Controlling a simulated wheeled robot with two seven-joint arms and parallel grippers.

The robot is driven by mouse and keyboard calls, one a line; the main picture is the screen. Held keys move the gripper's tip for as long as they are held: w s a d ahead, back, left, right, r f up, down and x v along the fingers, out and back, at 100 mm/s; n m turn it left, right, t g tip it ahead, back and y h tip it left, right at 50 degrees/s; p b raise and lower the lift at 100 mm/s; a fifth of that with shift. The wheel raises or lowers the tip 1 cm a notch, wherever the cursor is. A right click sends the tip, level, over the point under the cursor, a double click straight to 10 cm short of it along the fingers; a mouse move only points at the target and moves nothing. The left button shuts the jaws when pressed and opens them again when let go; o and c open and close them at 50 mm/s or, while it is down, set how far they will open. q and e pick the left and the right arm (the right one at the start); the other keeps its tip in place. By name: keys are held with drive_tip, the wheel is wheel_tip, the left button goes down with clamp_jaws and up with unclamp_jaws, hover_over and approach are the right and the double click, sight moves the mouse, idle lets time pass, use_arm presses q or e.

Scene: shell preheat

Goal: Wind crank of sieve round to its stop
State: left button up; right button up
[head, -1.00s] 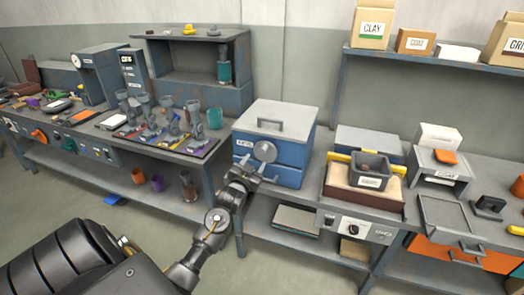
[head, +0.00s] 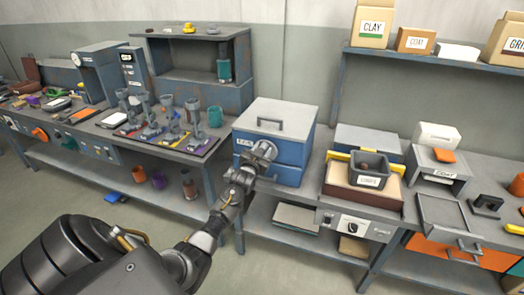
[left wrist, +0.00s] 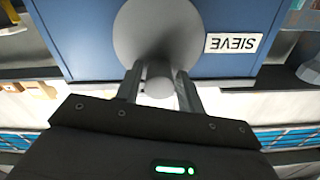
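The sieve (head: 283,152) is a blue box with a grey lid and lid handle, standing on the middle bench. Its crank (head: 264,150) is a round grey disc on the front face. In the left wrist view the crank disc (left wrist: 150,30) shows close up, with a pale handle knob (left wrist: 159,86) sticking out toward the camera. My left gripper (head: 256,164) is at the crank, and its fingers (left wrist: 159,80) stand either side of the knob with narrow gaps showing. The gripper looks open around the knob. My right gripper is not in view.
A wooden tray (head: 360,193) with a grey bin stands right of the sieve. A dark board (head: 178,146) with several grey cups and a teal cup (head: 215,117) are to the left. A shelf (head: 430,60) with boxes hangs at upper right.

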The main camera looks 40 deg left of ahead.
use_arm(q)
drive_tip(key=c, duration=0.7)
